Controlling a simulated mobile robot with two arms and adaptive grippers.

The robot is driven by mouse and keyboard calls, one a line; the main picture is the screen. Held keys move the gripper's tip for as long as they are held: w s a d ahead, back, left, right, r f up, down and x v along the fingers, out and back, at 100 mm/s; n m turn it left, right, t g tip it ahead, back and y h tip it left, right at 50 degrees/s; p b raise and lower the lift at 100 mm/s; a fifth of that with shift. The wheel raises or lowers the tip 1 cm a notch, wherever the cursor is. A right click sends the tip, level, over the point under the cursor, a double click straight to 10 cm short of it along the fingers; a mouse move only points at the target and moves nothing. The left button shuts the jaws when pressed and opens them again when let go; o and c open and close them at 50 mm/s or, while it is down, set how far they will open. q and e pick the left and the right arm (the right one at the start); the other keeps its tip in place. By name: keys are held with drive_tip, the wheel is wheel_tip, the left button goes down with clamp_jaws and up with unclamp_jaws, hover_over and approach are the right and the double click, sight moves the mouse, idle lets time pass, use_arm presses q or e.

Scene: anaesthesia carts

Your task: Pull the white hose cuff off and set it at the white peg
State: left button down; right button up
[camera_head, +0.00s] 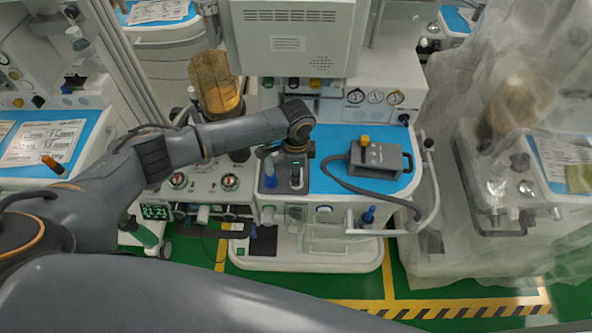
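A white cylindrical end (203,214), possibly the white hose cuff, sits low on the cart's front left. A similar white end (267,214) is farther right. I cannot tell which is the cuff. No white peg can be made out clearly. My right gripper is out of view.
A grey box (384,158) with a yellow knob and dark hose lies on the blue worktop (345,137). An amber canister (215,84) stands behind my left forearm. A monitor (290,42) overhangs the back. Plastic-draped equipment (450,215) stands at right.

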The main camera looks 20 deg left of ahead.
use_arm(q)
drive_tip(key=shift+p, duration=0.55)
idle(0.9)
drive_tip(key=shift+f+b, duration=0.65)
drive_tip(key=shift+f, duration=0.35)
drive_tip(key=c, duration=0.9)
unclamp_jaws()
drive_tip(key=shift+c, duration=0.2)
wheel_tip(320, 180, up, 12)
